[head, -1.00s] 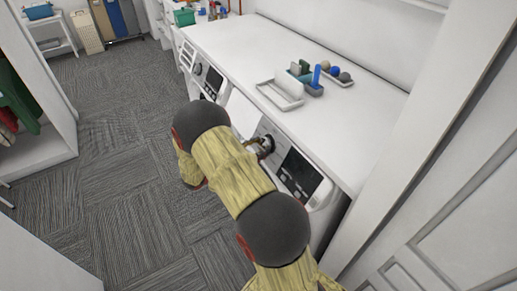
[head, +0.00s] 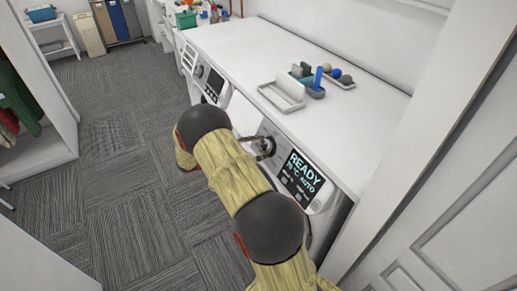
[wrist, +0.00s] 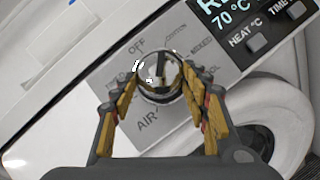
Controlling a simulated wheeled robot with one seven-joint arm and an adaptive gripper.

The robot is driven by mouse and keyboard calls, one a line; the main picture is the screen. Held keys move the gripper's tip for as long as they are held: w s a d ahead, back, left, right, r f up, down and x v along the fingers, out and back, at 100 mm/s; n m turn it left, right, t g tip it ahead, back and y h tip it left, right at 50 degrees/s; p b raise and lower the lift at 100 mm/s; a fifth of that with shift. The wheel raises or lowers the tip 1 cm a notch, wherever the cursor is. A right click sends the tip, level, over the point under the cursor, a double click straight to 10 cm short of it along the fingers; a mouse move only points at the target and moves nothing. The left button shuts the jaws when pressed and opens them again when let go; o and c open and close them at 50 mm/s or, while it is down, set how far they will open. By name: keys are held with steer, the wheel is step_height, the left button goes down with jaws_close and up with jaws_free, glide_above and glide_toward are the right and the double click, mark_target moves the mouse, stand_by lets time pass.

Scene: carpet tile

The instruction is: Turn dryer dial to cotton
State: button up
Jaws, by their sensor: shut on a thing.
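The dryer dial (wrist: 160,76) is a shiny round metal knob on the grey panel of the nearer white machine, the dryer (head: 318,204). My gripper (wrist: 159,84) is shut on the dial, with its yellow fingers on either side of it. The dryer display (head: 301,175) is lit and reads "READY 70 °C AUTO". In the head view my arm partly hides the dryer front.
A white countertop (head: 237,50) runs above the machines. On it are a pale tray (head: 282,97) and a small organizer with a blue upright piece (head: 318,76). A second machine (head: 208,80) stands farther left. Carpeted floor (head: 115,140) is clear at left; a white door (head: 455,215) is at right.

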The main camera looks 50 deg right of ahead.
stand_by(0.3)
steer(key=o, duration=1.1)
steer(key=shift+c, duration=0.2)
steer(key=shift+o, duration=0.3)
steer(key=v, duration=1.2)
steer(key=shift+w, duration=0.1)
